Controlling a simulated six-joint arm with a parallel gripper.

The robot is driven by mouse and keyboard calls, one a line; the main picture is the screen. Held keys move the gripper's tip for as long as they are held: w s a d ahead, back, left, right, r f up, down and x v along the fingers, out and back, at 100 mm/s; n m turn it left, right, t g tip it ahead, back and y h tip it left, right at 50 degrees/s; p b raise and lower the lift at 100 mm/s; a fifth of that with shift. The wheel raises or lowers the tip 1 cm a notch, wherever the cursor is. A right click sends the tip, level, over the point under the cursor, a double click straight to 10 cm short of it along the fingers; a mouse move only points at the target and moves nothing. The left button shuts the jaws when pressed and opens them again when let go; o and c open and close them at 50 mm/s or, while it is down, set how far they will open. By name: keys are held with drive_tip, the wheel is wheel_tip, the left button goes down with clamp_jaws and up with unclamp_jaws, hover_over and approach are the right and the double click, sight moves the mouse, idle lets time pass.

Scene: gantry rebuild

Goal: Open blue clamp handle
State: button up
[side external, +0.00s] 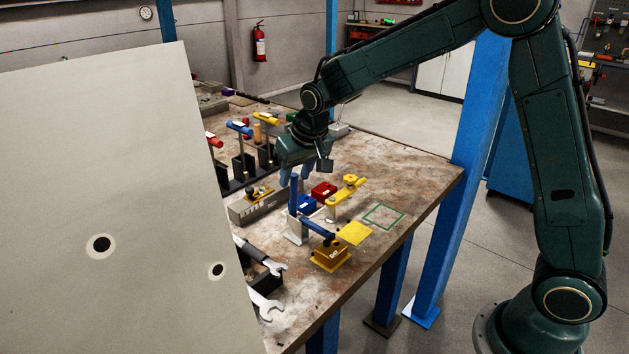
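The blue clamp stands near the front right of the workbench. Its blue handle (293,197) is upright, above a pale metal bracket (297,232). A dark blue bar (318,229) reaches from the clamp toward a yellow block (331,256) and ends over it. My gripper (297,178) points down just above the top of the blue handle. Its two bluish fingers look apart, with a gap between them. I see nothing held. Whether the fingertips touch the handle cannot be told from this angle.
A yellow clamp (347,198) and a red block (324,191) stand close by on the right. A large grey panel (100,200) hides the bench's left part. Wrenches (266,304) lie at the front. A green square outline (383,216) on the bench is empty.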

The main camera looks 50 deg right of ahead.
sight(292, 184)
drive_tip(key=shift+x, duration=2.1)
clamp_jaws()
